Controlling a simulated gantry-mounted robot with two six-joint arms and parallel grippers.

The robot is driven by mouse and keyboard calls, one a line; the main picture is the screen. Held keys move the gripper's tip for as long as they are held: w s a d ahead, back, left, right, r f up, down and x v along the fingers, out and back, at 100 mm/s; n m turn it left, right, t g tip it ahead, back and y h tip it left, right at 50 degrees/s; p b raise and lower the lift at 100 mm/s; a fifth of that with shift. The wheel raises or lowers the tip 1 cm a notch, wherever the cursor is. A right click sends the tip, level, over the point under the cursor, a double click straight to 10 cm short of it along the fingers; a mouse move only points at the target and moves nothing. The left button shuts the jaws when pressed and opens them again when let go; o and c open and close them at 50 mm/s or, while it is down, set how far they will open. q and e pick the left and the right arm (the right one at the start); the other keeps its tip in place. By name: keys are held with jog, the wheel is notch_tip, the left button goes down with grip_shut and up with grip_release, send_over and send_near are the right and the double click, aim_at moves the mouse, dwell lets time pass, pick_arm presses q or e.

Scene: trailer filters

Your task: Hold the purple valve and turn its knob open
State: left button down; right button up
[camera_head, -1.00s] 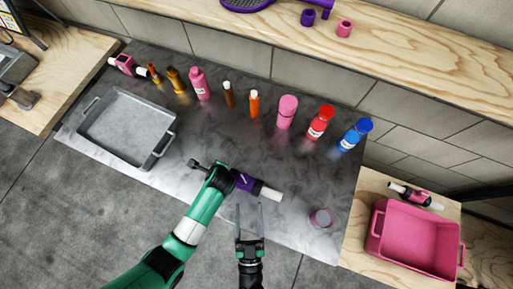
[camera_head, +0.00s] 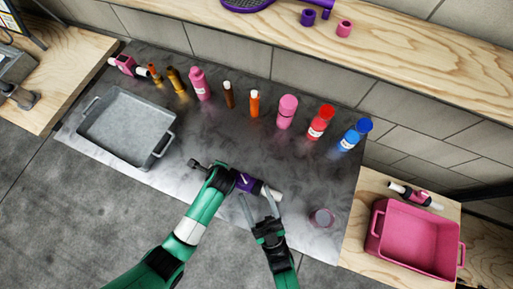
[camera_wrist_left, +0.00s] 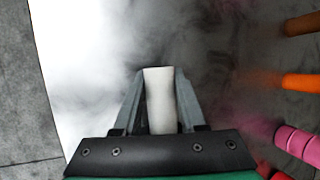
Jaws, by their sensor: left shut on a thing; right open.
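The purple valve (camera_head: 245,182) is near the front middle of the dark metal worktop, with a white pipe end (camera_head: 268,192) pointing right. My left gripper (camera_wrist_left: 160,78) is shut on a white pipe end (camera_wrist_left: 160,100) in the left wrist view. In the head view my left wrist covers the valve's left end. My right gripper (camera_head: 254,194) is open and empty, with its fingertips close to the valve's right side and white end. I cannot tell whether they touch it. The knob is too small to make out clearly.
A grey tray (camera_head: 101,106) lies on the left of the worktop (camera_head: 225,140). Several bottles stand along the back, including a red one (camera_head: 320,122) and a blue one (camera_head: 355,135). A pink bin (camera_head: 385,225) stands farther right.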

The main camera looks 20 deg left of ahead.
dwell(0.3)
jog(key=w+d+m+t+h, duration=0.55)
jog(key=d+h, duration=0.25)
jog(key=h, duration=0.5)
jog(key=m+g, duration=0.1)
jog(key=g, duration=0.5)
send_near(243, 185)
jog(key=x, duration=1.2)
jog(key=shift+f, duration=0.15)
